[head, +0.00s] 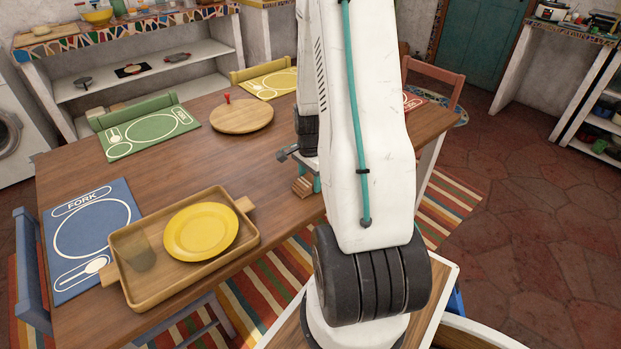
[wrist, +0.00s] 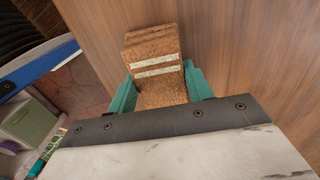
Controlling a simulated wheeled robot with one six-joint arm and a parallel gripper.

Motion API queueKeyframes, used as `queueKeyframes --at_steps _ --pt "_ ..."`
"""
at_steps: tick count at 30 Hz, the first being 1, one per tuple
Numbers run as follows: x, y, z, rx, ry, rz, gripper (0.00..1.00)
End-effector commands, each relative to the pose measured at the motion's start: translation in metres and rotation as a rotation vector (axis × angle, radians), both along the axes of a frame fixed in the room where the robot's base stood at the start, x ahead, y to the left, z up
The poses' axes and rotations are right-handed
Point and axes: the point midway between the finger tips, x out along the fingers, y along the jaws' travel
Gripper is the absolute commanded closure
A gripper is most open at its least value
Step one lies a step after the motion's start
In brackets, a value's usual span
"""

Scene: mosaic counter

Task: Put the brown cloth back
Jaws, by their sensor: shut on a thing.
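The brown cloth (wrist: 153,62) is a folded, rough-textured bundle with two pale stripes. In the wrist view it sits between the teal fingers of my gripper (wrist: 162,88), which is shut on it. In the head view the cloth (head: 302,187) shows as a small brown stack at the table's near right part, beside my gripper (head: 315,180), which my arm partly hides. The wooden table top lies behind the cloth in the wrist view. I cannot tell whether the cloth touches the table.
On the table (head: 180,170) are a wooden tray (head: 190,283) with a yellow plate (head: 201,231) and a clear cup (head: 140,252), a round board (head: 242,116), and blue (head: 95,225), green (head: 150,132) and yellow placemats (head: 270,84). A shelf unit (head: 190,50) stands behind. The table's middle is clear.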

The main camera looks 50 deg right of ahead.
Motion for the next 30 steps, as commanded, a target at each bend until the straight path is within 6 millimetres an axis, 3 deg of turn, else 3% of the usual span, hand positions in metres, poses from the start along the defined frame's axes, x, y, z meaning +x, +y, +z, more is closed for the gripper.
queueKeyframes --at_steps 3,4,6,17,20,30 --pt "-0.001 -0.001 -0.003 0.001 0.001 -0.001 0.71" --pt "-0.001 -0.001 -0.002 0.0 0.0 -0.002 0.41" --pt "-0.001 -0.001 -0.002 0.0 0.0 -0.002 0.28" --pt "-0.001 -0.003 0.004 -0.001 -0.002 -0.004 0.28" --pt "0.0 -0.003 0.017 -0.003 -0.003 -0.004 0.28" --pt "0.0 -0.003 0.089 -0.004 -0.004 -0.004 0.28"
